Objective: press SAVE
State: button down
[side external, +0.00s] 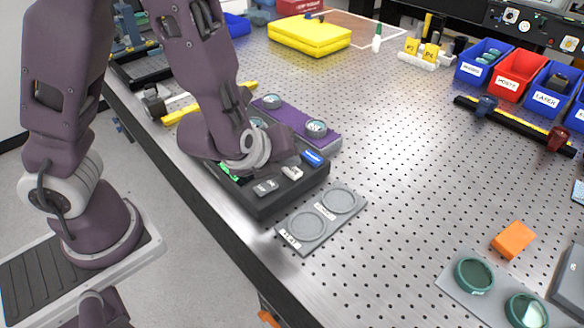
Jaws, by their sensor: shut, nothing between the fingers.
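A black control box (262,207) with several buttons sits at the front edge of the perforated table. A blue button (312,158), a white button (292,172), grey buttons (265,187) and part of a green button (229,172) show on its top. The button labels are too small to read, so I cannot tell which is SAVE. My gripper (288,146) is low over the back part of the box, shut and empty. My wrist covers part of the panel. The fingertips are not clear, and I cannot tell whether they touch a button.
A purple tray (288,119) with round parts lies behind the box. A grey plate (300,240) with two round recesses lies in front of it, to the right. An orange block (513,240) and blue and red bins (515,72) stand farther right. The table middle is clear.

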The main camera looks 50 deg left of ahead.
aim_at(289, 172)
jog(key=shift+f, duration=0.45)
dwell(0.3)
jog(key=shift+r, duration=0.85)
jog(key=shift+r, duration=2.55)
